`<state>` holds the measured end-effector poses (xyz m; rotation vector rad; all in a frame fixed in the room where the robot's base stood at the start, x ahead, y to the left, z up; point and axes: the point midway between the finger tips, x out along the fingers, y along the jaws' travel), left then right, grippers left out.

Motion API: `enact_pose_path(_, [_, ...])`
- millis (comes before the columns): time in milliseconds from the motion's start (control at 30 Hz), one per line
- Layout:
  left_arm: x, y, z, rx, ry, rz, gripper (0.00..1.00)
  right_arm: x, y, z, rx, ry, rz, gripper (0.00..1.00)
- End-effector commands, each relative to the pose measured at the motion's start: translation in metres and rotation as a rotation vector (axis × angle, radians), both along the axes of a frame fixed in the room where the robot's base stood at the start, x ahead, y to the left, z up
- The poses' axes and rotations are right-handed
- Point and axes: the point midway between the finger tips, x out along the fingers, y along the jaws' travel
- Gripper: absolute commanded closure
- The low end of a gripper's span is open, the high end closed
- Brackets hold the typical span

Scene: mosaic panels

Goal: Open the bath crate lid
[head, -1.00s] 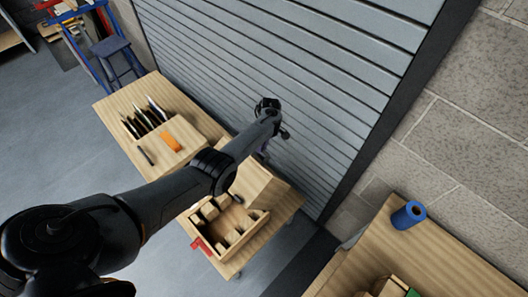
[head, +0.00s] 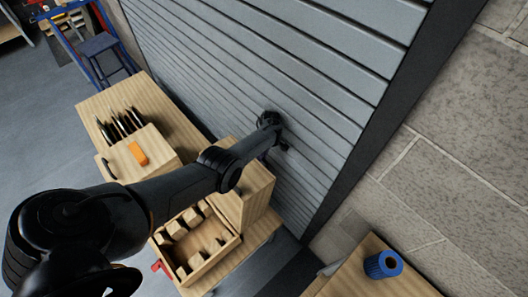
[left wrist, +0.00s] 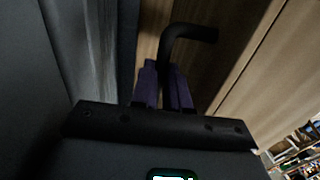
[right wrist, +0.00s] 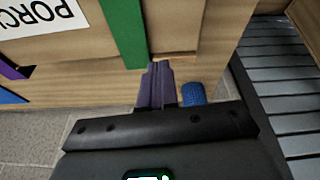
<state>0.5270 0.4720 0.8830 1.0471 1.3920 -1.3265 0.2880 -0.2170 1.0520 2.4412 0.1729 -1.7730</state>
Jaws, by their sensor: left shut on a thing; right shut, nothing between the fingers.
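The bath crate (head: 200,272) is an open-topped wooden box on the bench in the head view, with several pale blocks inside. Its wooden lid (head: 250,192) is raised at the far side, steeply tilted. My left arm crosses in front of part of it. In the left wrist view, my left gripper (left wrist: 165,85) has its purple fingers closed on a bent black handle (left wrist: 190,32) next to a wooden surface. The left fingers are hidden in the head view. My right gripper (right wrist: 157,85) is shut and empty in the right wrist view, near a wooden panel with a green strip.
A wooden block (head: 150,152) with an orange piece and a rack of tools stand left of the crate. A grey shutter (head: 300,80) rises close behind the bench. A blue cylinder (head: 383,264) stands on another wooden table at right. A red part sits at the crate's front.

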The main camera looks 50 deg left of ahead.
Motion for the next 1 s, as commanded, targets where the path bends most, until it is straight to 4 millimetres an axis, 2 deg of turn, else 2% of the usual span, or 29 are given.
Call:
enact_pose_path(400, [0.0019,-0.0005,0.0004,0.001,-0.005,-0.002,1.0,-0.0019,-0.0014,-0.0014,-0.006,0.004,0.004,1.0])
enact_pose_path(433, [0.0019,-0.0005,0.0005,0.001,-0.005,-0.002,0.82,-0.0019,-0.0016,-0.0013,-0.007,0.004,0.005,1.0])
enact_pose_path(600, [0.0015,-0.0004,0.0004,0.001,-0.004,-0.002,0.6,-0.0019,-0.0023,-0.0013,-0.01,0.004,0.007,1.0])
enact_pose_path(1000, [0.002,-0.0002,0.0032,0.0,-0.003,-0.001,0.6,-0.0004,-0.0015,0.0013,-0.007,0.0,0.005,1.0])
